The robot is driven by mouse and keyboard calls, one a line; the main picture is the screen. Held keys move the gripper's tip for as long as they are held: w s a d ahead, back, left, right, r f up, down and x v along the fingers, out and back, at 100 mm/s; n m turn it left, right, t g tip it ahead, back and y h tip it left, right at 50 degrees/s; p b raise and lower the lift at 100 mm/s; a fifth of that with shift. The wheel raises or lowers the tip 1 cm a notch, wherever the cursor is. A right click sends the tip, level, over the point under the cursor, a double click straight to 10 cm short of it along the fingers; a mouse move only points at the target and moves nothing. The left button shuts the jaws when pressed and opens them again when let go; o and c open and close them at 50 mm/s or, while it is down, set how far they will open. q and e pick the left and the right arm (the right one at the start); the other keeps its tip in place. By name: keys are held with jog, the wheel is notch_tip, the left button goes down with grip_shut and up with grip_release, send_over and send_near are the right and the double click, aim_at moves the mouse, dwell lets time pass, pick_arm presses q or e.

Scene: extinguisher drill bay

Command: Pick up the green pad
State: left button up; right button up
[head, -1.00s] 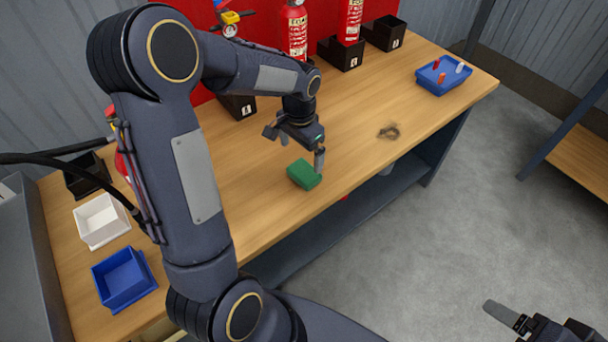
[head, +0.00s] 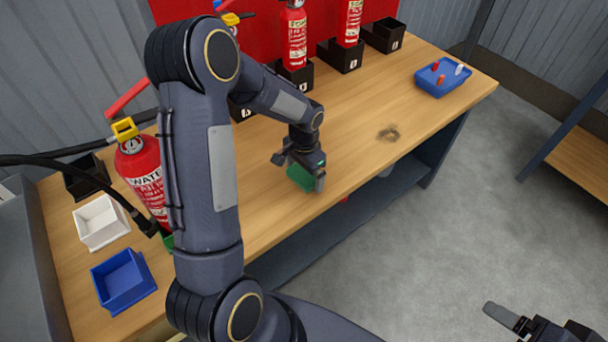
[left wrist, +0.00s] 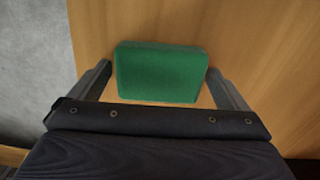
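The green pad (head: 301,178) lies on the wooden bench near its front edge, partly hidden behind my left gripper (head: 300,172) in the head view. In the left wrist view the green pad (left wrist: 160,72) sits between the two spread fingers of my left gripper (left wrist: 167,84). There is a visible gap between the pad and the fingers on both sides. The left gripper is open. My right gripper (head: 528,322) is at the lower right of the head view, over the floor, and only partly in the frame; its opening is not clear.
Red extinguishers stand at the left (head: 143,172) and back (head: 294,38) of the bench (head: 345,133). A blue tray (head: 443,80) with small pegs is at the right end. A white bin (head: 100,222) and a blue bin (head: 123,281) are at the left. Bench right of the pad is clear.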

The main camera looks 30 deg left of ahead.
aim_at(304, 172)
pick_arm(q)
jog(key=c, duration=0.7)
jog(key=shift+c, duration=0.2)
jog(key=shift+r, duration=0.1)
jog(key=shift+w+r, duration=0.1)
jog(key=shift+r, duration=0.3)
notch_tip(304, 172, up, 2)
jog(key=shift+r, duration=0.25)
jog(key=s+d+r, duration=0.2)
jog(key=r, duration=0.1)
jog(key=s+d+r, duration=0.1)
jog(key=r, duration=0.1)
jog(key=shift+d+r, duration=0.2)
jog(key=shift+d, duration=0.2)
jog(key=s+d+r, duration=0.4)
jog(key=s+d, duration=0.1)
jog(key=d, duration=0.2)
jog(key=shift+s+d+b, duration=0.15)
jog(key=shift+s+b, duration=0.15)
jog(key=shift+s, duration=0.05)
jog(key=shift+r, duration=0.1)
